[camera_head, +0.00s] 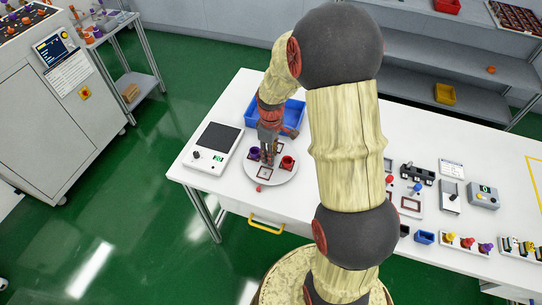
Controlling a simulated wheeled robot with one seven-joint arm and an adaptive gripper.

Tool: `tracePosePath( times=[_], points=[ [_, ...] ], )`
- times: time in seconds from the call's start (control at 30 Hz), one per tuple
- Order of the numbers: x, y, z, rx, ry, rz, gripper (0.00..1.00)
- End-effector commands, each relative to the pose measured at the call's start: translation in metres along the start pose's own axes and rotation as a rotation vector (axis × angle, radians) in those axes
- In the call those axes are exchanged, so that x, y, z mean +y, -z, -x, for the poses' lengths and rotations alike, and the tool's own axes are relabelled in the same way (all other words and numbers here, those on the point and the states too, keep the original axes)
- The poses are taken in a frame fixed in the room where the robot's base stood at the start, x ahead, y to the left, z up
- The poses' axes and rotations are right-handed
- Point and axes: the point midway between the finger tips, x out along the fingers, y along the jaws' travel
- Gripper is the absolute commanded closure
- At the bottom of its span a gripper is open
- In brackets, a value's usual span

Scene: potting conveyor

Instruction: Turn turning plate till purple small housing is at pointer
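The turning plate (282,177) is a white disc on the left part of the white table. A small purple housing (254,153) stands on its upper left part. A red housing (287,162) stands on its right part, and a dark-red square frame (264,172) marks its front part. A small red mark (258,188) lies at the plate's front edge; I cannot tell whether it is the pointer. My gripper (268,157) points down over the plate between the purple and red housings. Its fingers are too small to tell whether they are open or touch anything.
A white device with a dark panel (220,138) stands close left of the plate. A blue bin (286,112) stands behind my gripper. Small fixtures (410,205) and part trays (466,243) fill the table's right side. My arm hides the table's middle.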

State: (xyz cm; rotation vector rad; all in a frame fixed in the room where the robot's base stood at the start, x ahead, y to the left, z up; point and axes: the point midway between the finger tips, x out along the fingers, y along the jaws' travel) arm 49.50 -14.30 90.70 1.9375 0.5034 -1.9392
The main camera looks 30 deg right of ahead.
Motion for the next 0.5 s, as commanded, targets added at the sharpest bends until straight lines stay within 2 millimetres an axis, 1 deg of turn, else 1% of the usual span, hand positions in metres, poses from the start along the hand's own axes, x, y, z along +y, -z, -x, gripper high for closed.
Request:
tracePosePath(
  times=[0.1,0.3,0.5],
  points=[
    [0.0000,0.0001,-0.0034,0.000,0.000,0.000,0.73],
    [0.0000,0.0001,-0.0032,0.000,0.000,0.000,0.73],
    [0.0000,0.0000,-0.0031,0.000,0.000,0.000,0.84]
  ],
)
